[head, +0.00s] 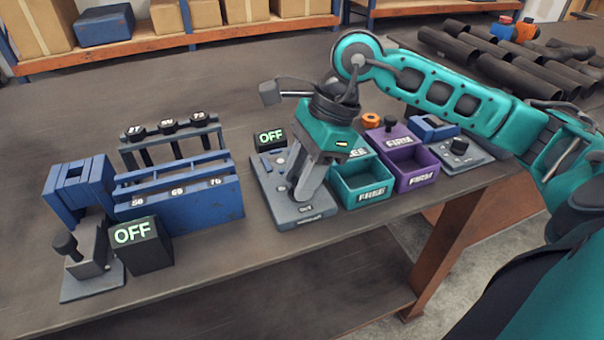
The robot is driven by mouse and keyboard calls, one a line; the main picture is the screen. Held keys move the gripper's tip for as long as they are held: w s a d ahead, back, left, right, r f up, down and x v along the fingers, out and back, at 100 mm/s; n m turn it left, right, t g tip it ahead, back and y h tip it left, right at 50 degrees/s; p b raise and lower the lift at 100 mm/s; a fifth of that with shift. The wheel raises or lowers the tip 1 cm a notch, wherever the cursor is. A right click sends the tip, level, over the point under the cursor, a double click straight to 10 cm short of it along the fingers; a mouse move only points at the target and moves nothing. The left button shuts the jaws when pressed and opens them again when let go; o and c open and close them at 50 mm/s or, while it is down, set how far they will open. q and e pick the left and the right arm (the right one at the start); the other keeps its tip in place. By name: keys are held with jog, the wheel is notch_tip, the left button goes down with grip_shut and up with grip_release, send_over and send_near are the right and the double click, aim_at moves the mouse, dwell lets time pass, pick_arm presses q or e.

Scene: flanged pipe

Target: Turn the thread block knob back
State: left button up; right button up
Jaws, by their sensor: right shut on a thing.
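My right gripper (296,194) reaches down from the right arm onto a grey block with a flat panel (310,209) near the table's middle. Its fingers point down and are shut on the thread block knob, which they hide almost completely. I cannot tell which way the knob is turned. A small dark display reading OFF (271,138) stands at the back of this block. My left gripper is not in view.
At the left stand a lever fixture (84,262), another OFF display (140,247) and a blue rack (185,206). Just right of the block are a teal FREE bin (363,195) and a purple FIRM bin (420,181). Dark pipes (525,65) lie at the back right.

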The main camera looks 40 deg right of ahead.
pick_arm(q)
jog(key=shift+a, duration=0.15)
pick_arm(e)
jog(key=o, duration=1)
jog(key=shift+o, duration=0.2)
jog(key=shift+r, duration=0.1)
pick_arm(q)
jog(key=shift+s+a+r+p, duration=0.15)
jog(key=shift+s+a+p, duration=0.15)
jog(key=shift+p, duration=0.55)
pick_arm(e)
jog(key=v, duration=1.2)
jog(key=shift+d+r, duration=0.15)
jog(key=shift+r, duration=0.2)
jog(key=shift+s, duration=0.1)
